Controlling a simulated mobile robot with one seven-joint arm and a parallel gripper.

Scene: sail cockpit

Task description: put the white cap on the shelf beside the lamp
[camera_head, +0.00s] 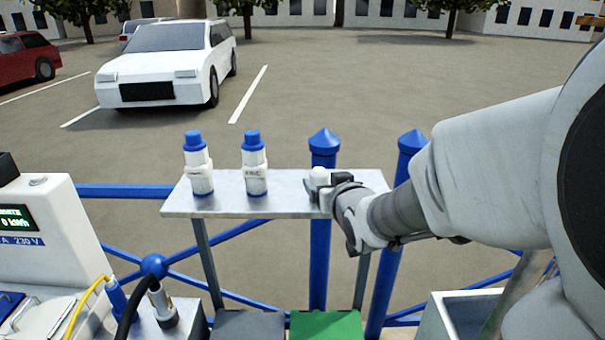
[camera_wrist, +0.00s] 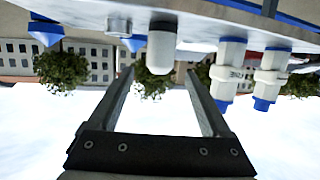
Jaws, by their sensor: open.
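A white round-topped piece, which looks like the white cap (camera_head: 319,175), stands on the right part of the grey shelf (camera_head: 225,207). The wrist view is upside down; there the white cap (camera_wrist: 161,47) lines up with the gap between my fingertips. My gripper (camera_wrist: 159,72) is open, with nothing clamped in it. In the head view my gripper (camera_head: 334,188) is at the shelf's right part, partly covering the cap's lower part. A small pale item (camera_wrist: 118,25) stands close beside the cap; I cannot tell whether it is the lamp.
Two white bottle-like items with blue tops, a left one (camera_head: 198,165) and a right one (camera_head: 254,165), stand on the shelf's left half. Blue pointed posts (camera_head: 324,142) rise behind the shelf. A white charging box (camera_head: 45,225) with cables is at left. The shelf between bottles and cap is clear.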

